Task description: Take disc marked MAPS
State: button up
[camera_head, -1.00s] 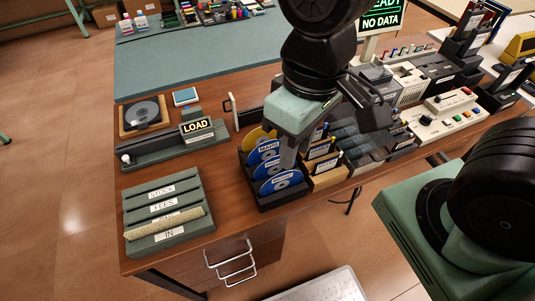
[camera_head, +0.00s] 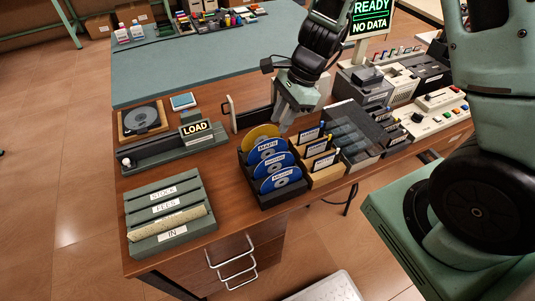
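The blue disc marked MAPS (camera_head: 267,150) stands upright in a dark disc rack (camera_head: 268,204). A gold disc (camera_head: 259,133) stands behind it, and two more blue-labelled discs stand in front, the nearest at the front of the rack (camera_head: 281,181). The discs overlap, so only the upper part of MAPS shows. My gripper (camera_head: 282,128) points down just behind and right of the rack, close to the gold disc. I cannot tell whether it touches anything. Its fingers are seen narrowly from one side, so their opening is unclear.
Card holders (camera_head: 325,172) stand right of the rack. A grey tray marked LOAD (camera_head: 196,131) and a disc drive-like square (camera_head: 145,120) lie left. A labelled sorter (camera_head: 170,229) sits at the front left. A sign reading READY NO DATA (camera_head: 371,15) stands behind. Bare wood lies between sorter and rack.

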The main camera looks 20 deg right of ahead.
aim_at(265, 146)
jog(key=x, duration=0.4)
jog(key=shift+a+f, duration=0.1)
jog(key=shift+f, duration=0.2)
jog(key=shift+a+x, duration=0.15)
jog(key=shift+x, duration=1.15)
jog(key=shift+a+x, duration=0.15)
jog(key=shift+x, duration=1.15)
jog(key=shift+r, duration=0.15)
grip_shut()
